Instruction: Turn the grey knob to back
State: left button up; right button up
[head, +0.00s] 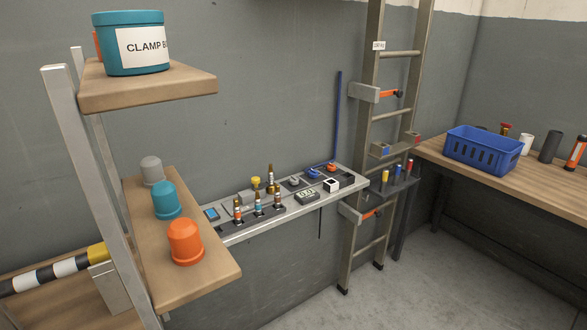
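A small grey knob (293,181) sits on a dark base on the narrow grey wall shelf (238,234), left of a blue knob (313,173) and a red-orange knob (332,167). It is too small in the head view to tell which way it points. Neither of my grippers is in view, and nothing touches the knob.
A wooden shelf (150,265) with grey, teal and orange caps stands at the near left, under a higher shelf (140,92) holding a teal tub (120,55). A ladder (358,235) stands right of the wall shelf. A blue crate (478,150) sits on the right bench.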

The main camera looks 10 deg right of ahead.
aim_at(292, 181)
jog(key=i+l+u, duration=0.2)
jog(key=i+l, duration=0.7)
jog(key=i+l+u, duration=0.2)
jog(key=i+l, duration=0.65)
jog(key=l, duration=0.15)
